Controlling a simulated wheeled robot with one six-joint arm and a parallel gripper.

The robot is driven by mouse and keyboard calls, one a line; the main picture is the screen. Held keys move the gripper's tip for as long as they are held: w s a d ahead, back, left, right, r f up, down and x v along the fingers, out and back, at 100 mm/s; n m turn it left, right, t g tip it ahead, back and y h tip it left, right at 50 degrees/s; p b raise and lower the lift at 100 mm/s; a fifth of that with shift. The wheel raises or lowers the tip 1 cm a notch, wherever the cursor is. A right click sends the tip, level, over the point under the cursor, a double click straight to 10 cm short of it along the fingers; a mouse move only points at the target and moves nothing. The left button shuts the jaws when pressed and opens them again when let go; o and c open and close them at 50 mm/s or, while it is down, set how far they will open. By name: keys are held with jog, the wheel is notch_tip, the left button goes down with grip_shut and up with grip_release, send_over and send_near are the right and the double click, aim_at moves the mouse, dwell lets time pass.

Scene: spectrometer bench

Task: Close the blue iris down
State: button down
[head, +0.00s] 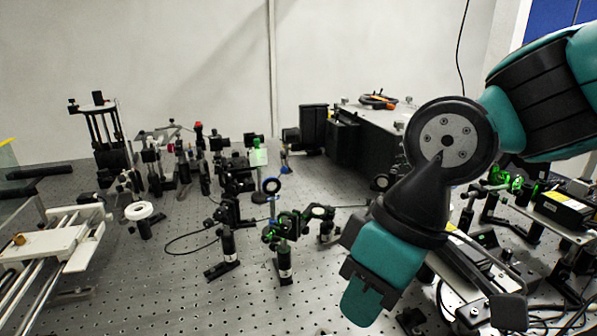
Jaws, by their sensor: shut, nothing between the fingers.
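The blue iris (264,187) is a small blue ring standing upright near the middle of the bench in the head view. My gripper (361,303) hangs at the lower right of centre, nearer the camera and to the right of the iris. It is shut and empty, and clear of the iris. The split between its fingers cannot be made out from this angle.
Post-mounted optics (284,232) stand just in front of the iris. A pale green block (259,157) is close behind it. A large dark box (375,135) stands behind to the right. Bare perforated bench (150,290) lies at front left.

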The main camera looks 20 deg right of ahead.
jog(key=w+d+m+t+y+p, duration=0.1)
jog(key=w+m+y+p, duration=0.15)
jog(key=w+m, duration=0.75)
jog(key=w+d+m+t+y+p, duration=0.15)
jog(key=w+m+y, duration=0.25)
jog(key=w+m, duration=0.55)
jog(key=w+d+f+m+t+y+p, duration=0.1)
jog(key=w+d+m+t, duration=0.1)
jog(key=w+d+m, duration=0.2)
jog(key=w+d+f+m+t+y+p, duration=0.1)
jog(key=w+d+m+t, duration=0.2)
jog(key=d+m, duration=0.6)
jog(key=w+m, duration=0.1)
jog(key=m, duration=0.3)
jog(key=shift+w+y+p, duration=0.3)
jog(key=shift+w+y, duration=0.05)
jog(key=w+a+p, duration=0.4)
jog(key=w+a, duration=0.3)
jog(key=a, duration=0.4)
jog(key=shift+w+f, duration=0.2)
jog(key=shift+w, duration=0.1)
